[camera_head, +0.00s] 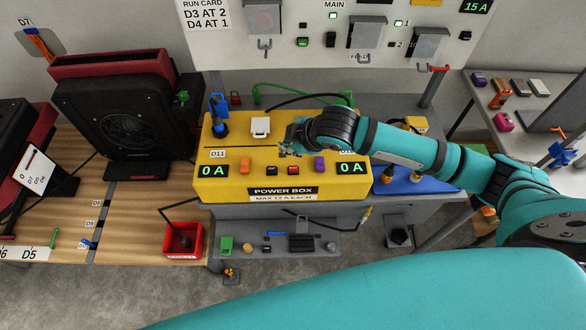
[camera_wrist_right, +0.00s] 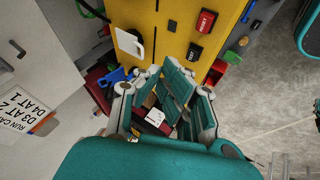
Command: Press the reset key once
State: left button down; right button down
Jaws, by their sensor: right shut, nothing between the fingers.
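The yellow power box (camera_head: 225,190) stands at the centre of the head view. On its front half are a black key (camera_head: 271,170) and a red key (camera_head: 293,170), side by side between an orange block (camera_head: 244,167) and a purple block (camera_head: 319,164). In the right wrist view the red key (camera_wrist_right: 205,20) and black key (camera_wrist_right: 195,51) carry white lettering, too small to read surely. My right gripper (camera_head: 288,150) is shut and empty, just behind the keys in the head view. It also shows in the right wrist view (camera_wrist_right: 168,88). My left gripper is not in view.
A white switch (camera_head: 260,127) and a blue plug (camera_head: 219,115) stand on the box's rear. Two displays read 0 A. A black fan unit (camera_head: 126,120) stands left, a red bin (camera_head: 183,240) front left, and a grey side table (camera_head: 540,110) right.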

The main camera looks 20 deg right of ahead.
jog(key=b, duration=0.6)
send_over(291, 169)
notch_tip(291, 169, down, 6)
jog(key=shift+a+r, duration=0.1)
jog(key=shift+f+b, duration=0.3)
jog(key=shift+f, duration=0.7)
jog(key=shift+f, duration=0.3)
jog(key=shift+f, duration=0.5)
dwell(0.8)
jog(key=shift+r+p, duration=0.85)
jog(key=shift+p, duration=0.4)
